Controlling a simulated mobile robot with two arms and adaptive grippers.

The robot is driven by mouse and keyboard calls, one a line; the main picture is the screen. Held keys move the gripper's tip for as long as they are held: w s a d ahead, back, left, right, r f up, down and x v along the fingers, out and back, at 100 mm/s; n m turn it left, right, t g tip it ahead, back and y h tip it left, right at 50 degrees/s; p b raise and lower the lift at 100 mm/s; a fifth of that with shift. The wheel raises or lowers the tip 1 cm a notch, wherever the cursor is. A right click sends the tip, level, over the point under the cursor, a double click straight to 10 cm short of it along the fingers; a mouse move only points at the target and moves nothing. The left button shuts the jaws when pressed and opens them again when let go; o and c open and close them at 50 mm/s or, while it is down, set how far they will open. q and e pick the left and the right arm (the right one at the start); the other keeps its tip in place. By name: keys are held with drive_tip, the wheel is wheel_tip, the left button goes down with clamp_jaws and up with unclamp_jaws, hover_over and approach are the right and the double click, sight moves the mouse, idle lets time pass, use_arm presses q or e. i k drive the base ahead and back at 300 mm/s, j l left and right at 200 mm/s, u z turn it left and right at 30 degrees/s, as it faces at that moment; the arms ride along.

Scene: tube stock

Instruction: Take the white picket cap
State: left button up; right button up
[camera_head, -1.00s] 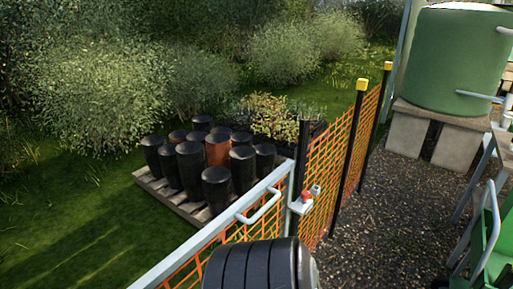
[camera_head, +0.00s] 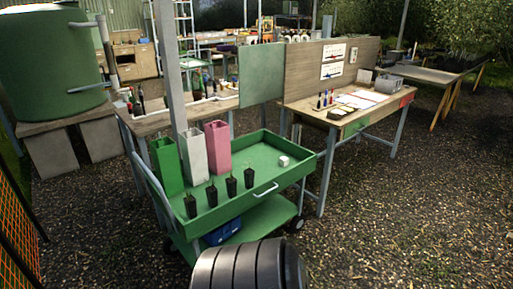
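A small white block-shaped piece (camera_head: 283,161), which looks like the white picket cap, sits in the right part of the green trolley's top tray (camera_head: 262,199). It is small in the view, and its open side cannot be made out. Nothing touches it that I can see. Neither of my grippers is in view.
Green (camera_head: 166,168), white (camera_head: 193,156) and pink (camera_head: 217,147) square tubes stand at the tray's left. Several small black pots with seedlings (camera_head: 231,186) line its front. A wooden workbench (camera_head: 345,112) stands behind right. Gravel (camera_head: 400,220) is clear in front and right.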

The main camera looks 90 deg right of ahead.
sight(283, 161)
drive_tip(key=z, duration=3)
drive_tip(key=i+l+u, duration=0.15)
drive_tip(key=u, duration=0.3)
drive_tip(key=i+l+u, duration=0.25)
drive_tip(key=u, duration=0.2)
